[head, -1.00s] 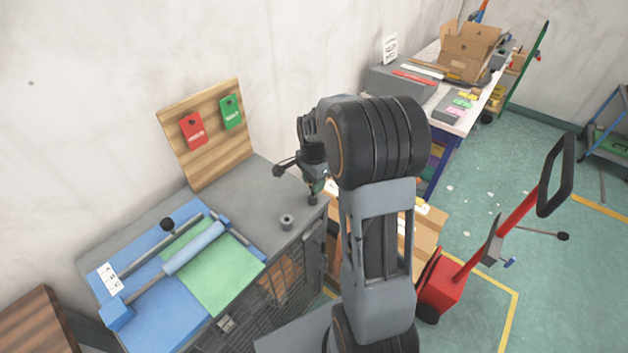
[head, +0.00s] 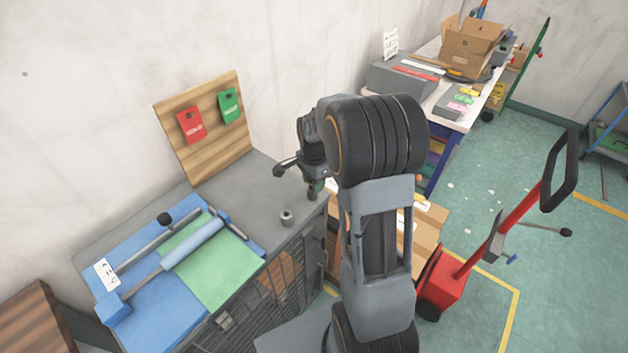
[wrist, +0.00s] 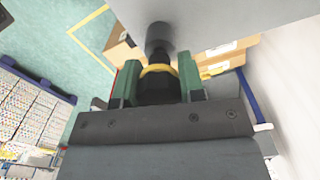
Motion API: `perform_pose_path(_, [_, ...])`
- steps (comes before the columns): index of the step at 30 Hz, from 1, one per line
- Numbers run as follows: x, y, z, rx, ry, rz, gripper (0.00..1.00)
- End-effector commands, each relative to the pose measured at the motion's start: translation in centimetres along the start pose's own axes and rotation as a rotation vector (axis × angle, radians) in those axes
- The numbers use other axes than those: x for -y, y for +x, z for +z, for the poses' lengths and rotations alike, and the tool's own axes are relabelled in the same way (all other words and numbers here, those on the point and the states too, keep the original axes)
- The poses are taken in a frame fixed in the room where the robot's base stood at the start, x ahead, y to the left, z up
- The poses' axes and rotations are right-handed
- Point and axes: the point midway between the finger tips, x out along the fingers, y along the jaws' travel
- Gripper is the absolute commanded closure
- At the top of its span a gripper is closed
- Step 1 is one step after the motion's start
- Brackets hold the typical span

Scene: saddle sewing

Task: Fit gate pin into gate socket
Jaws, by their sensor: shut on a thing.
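My gripper (wrist: 158,80) has green fingers shut on the gate pin (wrist: 158,40), a dark cylinder with a yellow band at the fingers. The pin's grey tip sticks out beyond them toward a grey surface. In the head view my gripper (head: 316,183) is over the right end of the grey bench top, with the pin pointing down; my arm partly hides it. A small grey ring-shaped piece (head: 287,217), which looks like the gate socket, stands on the bench to the left and nearer the front edge. The pin is apart from it.
A wooden board (head: 203,125) with a red tag and a green tag leans on the wall behind. A blue mat (head: 140,310) with a green sheet (head: 215,270) and a roller (head: 193,246) covers the left of the bench. Cardboard boxes (head: 425,235) stand to the right below.

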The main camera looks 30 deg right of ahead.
Motion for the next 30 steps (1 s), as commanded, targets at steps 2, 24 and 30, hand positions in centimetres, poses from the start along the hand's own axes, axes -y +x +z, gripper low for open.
perform_pose_path(2, [0.0, 0.3, 0.0, 0.0, 0.0, 0.0, 0.92])
perform_pose_path(24, [0.0, 1.2, 0.0, 0.0, 0.0, 0.001, 0.53])
perform_pose_path(30, [0.0, 1.2, 0.0, 0.0, 0.0, 0.0, 0.34])
